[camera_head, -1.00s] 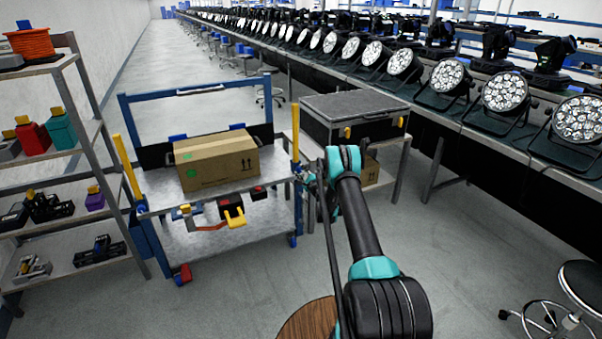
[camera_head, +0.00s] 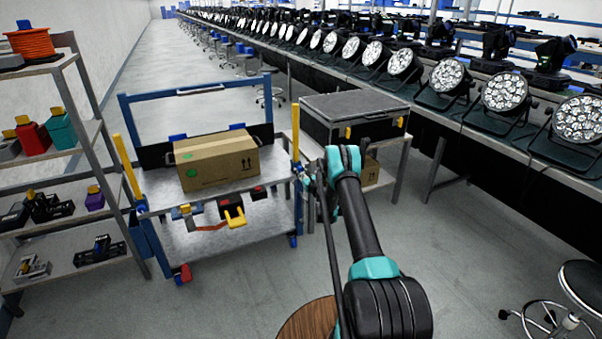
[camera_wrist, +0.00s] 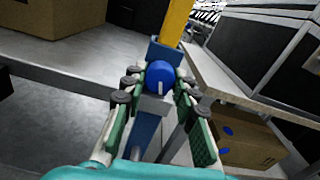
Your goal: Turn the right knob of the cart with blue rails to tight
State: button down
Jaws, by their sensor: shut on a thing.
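The cart with blue rails (camera_head: 195,91) stands left of centre in the head view, with a yellow post at each front corner. Its right knob is a round blue knob with a pale mark (camera_wrist: 160,77), seen in the wrist view on the right front post. In that view the pale mark points downward. My gripper (camera_wrist: 158,84) has a finger on each side of the knob and is shut on it. In the head view my gripper (camera_head: 307,180) is at the cart's right front corner, where my own arm partly hides it and the knob.
A cardboard box (camera_head: 215,162) sits on the cart top. A grey table with a black case (camera_head: 355,115) stands close right of the cart. A shelf rack (camera_head: 90,125) is at the left, a stool (camera_head: 580,285) at the lower right.

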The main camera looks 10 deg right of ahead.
jog(key=shift+m, duration=0.4)
jog(key=c, duration=1.2)
grip_release()
jog(key=shift+s, duration=0.1)
jog(key=v, duration=0.7)
jog(key=shift+s+r, duration=0.1)
jog(key=shift+s, duration=0.05)
